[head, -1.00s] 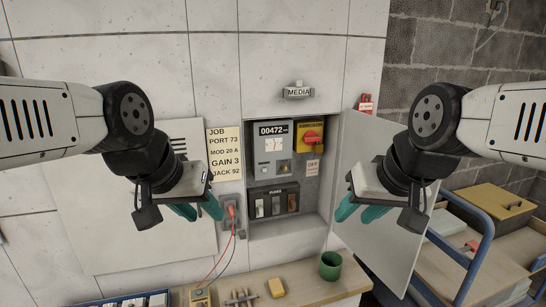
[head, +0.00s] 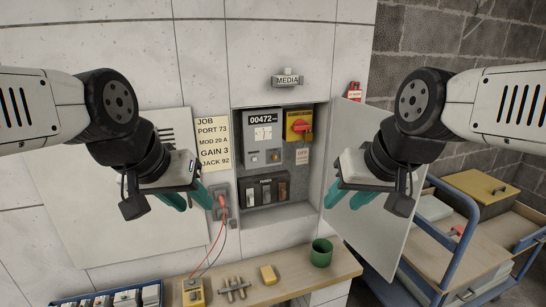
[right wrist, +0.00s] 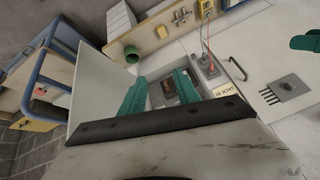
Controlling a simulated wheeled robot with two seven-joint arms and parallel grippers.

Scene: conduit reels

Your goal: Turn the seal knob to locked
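An open wall cabinet (head: 318,209) holds a grey meter box (head: 250,145) reading 00472. A small round knob (head: 274,156) sits at the meter's lower right; it may be the seal knob, but its setting is too small to read. A yellow switch plate with a red rotary knob (head: 301,126) is to its right. My left gripper (head: 188,198) is open and empty, left of the cabinet. My right gripper (head: 338,194) is open and empty in front of the cabinet door; its two teal fingers stand apart in the right wrist view (right wrist: 162,94).
The cabinet door (head: 375,225) swings out at the right. Fuses (head: 265,190) sit low in the cabinet. A bench (head: 290,287) below bears a green mug (head: 321,252), a yellow block (head: 268,275) and a yellow meter (head: 193,293). Red plug leads (head: 221,201) hang left of the cabinet. A blue trolley (head: 455,225) stands right.

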